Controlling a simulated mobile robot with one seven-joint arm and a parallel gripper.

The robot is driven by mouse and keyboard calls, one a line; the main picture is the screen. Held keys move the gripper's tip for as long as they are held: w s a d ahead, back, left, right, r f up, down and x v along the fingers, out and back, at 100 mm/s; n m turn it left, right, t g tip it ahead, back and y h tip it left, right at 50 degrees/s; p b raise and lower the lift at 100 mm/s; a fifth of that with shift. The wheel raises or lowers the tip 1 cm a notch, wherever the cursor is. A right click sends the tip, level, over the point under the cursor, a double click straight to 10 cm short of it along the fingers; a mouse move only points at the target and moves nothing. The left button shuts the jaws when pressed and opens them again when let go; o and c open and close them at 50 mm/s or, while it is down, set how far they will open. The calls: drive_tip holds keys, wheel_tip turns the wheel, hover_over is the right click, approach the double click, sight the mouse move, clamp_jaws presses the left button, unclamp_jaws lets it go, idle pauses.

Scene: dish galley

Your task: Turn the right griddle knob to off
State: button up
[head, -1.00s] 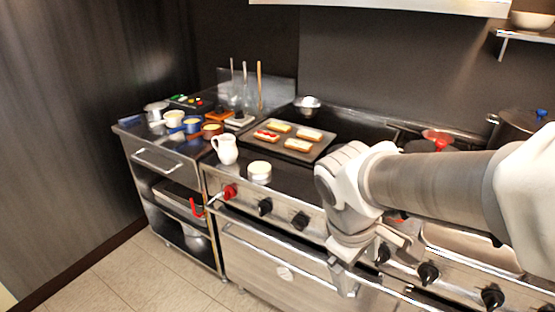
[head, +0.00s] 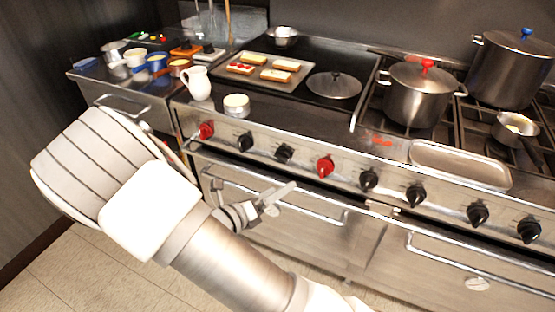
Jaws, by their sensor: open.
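The griddle (head: 315,60) is the flat dark top at the left of the range. Along the front panel below it are a red knob (head: 206,130), two black knobs, the left one (head: 245,142) and the right one (head: 284,154), and another red knob (head: 325,166). I cannot tell for certain which is the right griddle knob, nor read the knob markings. My gripper (head: 280,199) is open and empty. It is in front of the oven door, below the right black knob in the picture and apart from the knobs.
A tray of toasts (head: 262,84), a lid (head: 334,85) and a white cup (head: 236,105) are on the range top. A pot (head: 415,95) stands on the burners. More black knobs (head: 369,180) continue rightward. Oven handles (head: 458,250) jut out below the panel.

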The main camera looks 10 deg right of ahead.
sight(280, 161)
drive_tip(key=w+a+f+n+t+y, duration=0.3)
drive_tip(key=a+f+n+t, duration=0.25)
drive_tip(key=n, duration=0.35)
drive_tip(key=b+x, duration=0.3)
drive_tip(key=x, duration=1.3)
drive_tip(key=shift+w+d+r, duration=0.15)
drive_tip(key=shift+w+d, duration=0.15)
drive_tip(key=shift+d, duration=0.05)
drive_tip(key=c, duration=1.4)
